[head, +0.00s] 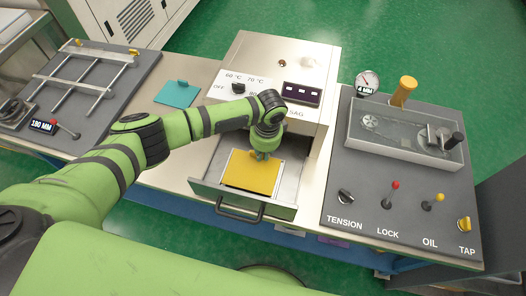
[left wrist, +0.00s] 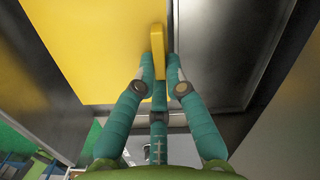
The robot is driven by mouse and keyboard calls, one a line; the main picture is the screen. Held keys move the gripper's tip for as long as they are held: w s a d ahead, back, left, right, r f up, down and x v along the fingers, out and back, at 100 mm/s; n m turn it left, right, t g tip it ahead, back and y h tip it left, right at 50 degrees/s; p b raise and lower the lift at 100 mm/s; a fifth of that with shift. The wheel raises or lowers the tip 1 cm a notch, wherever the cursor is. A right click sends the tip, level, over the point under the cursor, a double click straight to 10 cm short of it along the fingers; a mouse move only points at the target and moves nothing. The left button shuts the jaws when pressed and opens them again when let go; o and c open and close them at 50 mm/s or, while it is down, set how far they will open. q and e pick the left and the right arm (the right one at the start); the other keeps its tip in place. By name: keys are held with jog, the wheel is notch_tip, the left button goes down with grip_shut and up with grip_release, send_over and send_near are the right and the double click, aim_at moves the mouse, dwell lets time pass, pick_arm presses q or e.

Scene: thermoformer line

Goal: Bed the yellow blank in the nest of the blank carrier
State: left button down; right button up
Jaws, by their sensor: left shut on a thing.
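The yellow blank (head: 251,174) is a flat square sheet with a raised tab; it lies over the open drawer-like blank carrier (head: 206,190) at the front of the white machine. My left gripper (head: 265,153) is at the blank's far edge. In the left wrist view its fingers (left wrist: 160,77) are shut on the yellow tab (left wrist: 158,45), with the yellow sheet (left wrist: 90,45) on the left and a dark metal floor on the right. I cannot tell whether the blank is seated or slightly above the nest. My right gripper is not in view.
The white machine (head: 280,60) with a knob and dark display stands behind the drawer. A teal sheet with a tab (head: 177,94) lies on the bench to the left. A grey control panel (head: 400,180) is on the right, and a rail frame (head: 85,75) far left.

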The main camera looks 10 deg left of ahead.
pick_arm(q)
jog(key=shift+p, duration=0.3)
jog(key=shift+f+b, duration=0.65)
jog(key=shift+f, duration=0.25)
dwell(0.5)
jog(key=shift+r, duration=0.15)
jog(key=shift+r+p, duration=0.6)
jog(key=shift+p, duration=0.25)
jog(key=shift+n+p, duration=0.3)
jog(key=shift+p, duration=0.25)
dwell(1.3)
jog(key=shift+f+b, duration=0.5)
jog(key=shift+f, duration=0.25)
jog(key=shift+r, duration=0.15)
